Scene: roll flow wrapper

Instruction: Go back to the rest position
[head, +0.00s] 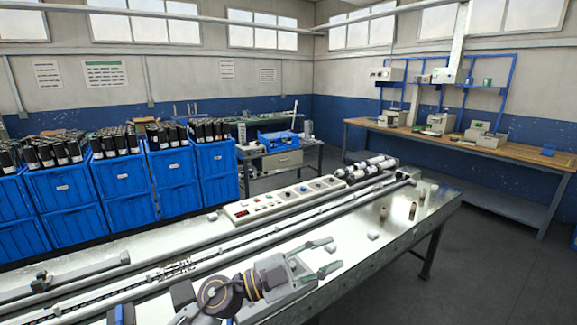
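My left gripper (336,253) is over the near part of the metal table (410,235). Its two green-grey fingers are spread apart and point right. A small white piece (331,247) shows between the fingertips, and I see no grip on it. A second small white piece (373,236) lies just to the right on the table. My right gripper is not in view.
A long rail (225,243) and a control panel (283,200) run along the table. Rolls (370,168) and small cylinders (412,211) are at its far end. Blue crates (124,175) stand left. A wooden bench (490,154) stands back right. Floor is clear at right.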

